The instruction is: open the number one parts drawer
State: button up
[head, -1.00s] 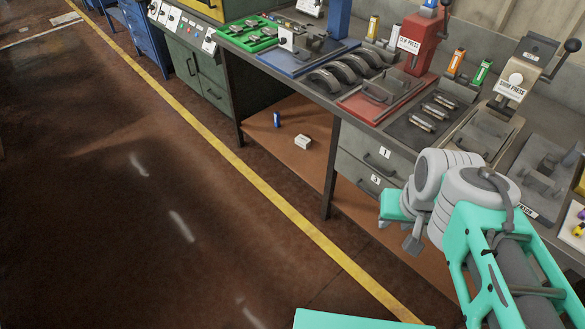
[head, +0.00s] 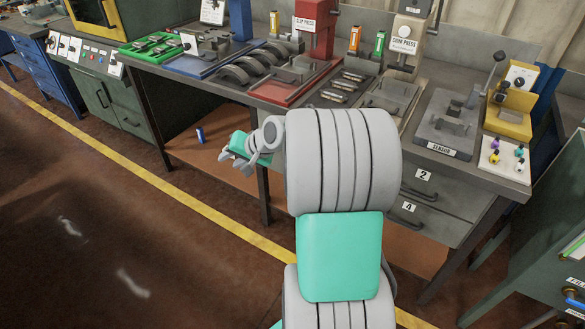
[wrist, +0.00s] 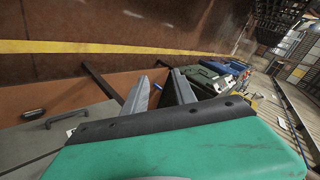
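In the head view the number one parts drawer is hidden behind my arm. The drawers marked 2 (head: 447,193) and 4 (head: 432,223) show to the right of my arm, both shut. In the wrist view a grey drawer front (wrist: 30,147) with a bar handle (wrist: 75,113) lies at the left; its label is mostly covered, so I cannot read its number. My gripper (head: 236,164) is open and empty, in front of the bench's open shelf bay and left of the drawers. In the wrist view its two fingers (wrist: 160,95) are apart and away from the handle.
The bench top (head: 345,108) above carries a red clip press (head: 315,30), brake shoes and a sensor fixture (head: 447,125). A small blue object (head: 200,135) lies on the brown lower shelf (head: 190,155). A bench leg (head: 265,195) stands near my gripper. The floor in front is clear.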

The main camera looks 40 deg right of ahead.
jog(key=w+d+f+m+t+b, duration=0.2)
jog(key=d+f+m+t+b, duration=0.15)
jog(key=d+f, duration=0.65)
jog(key=s+d+f+m+t+h+b, duration=0.1)
jog(key=s+d+m+t+h+b, duration=0.2)
jog(key=d, duration=0.6)
jog(key=s+d+f+m+t+h+b, duration=0.1)
jog(key=s+d+f+m+t, duration=0.15)
jog(key=d+m, duration=0.45)
jog(key=shift+n+g, duration=0.5)
jog(key=shift+n, duration=0.15)
jog(key=w, duration=0.2)
jog(key=w+d, duration=0.1)
jog(key=w, duration=0.4)
jog(key=shift+d+r+b, duration=0.2)
jog(key=shift+d+b, duration=0.05)
jog(key=shift+b, duration=0.1)
jog(key=shift+w, duration=0.3)
grip_shut()
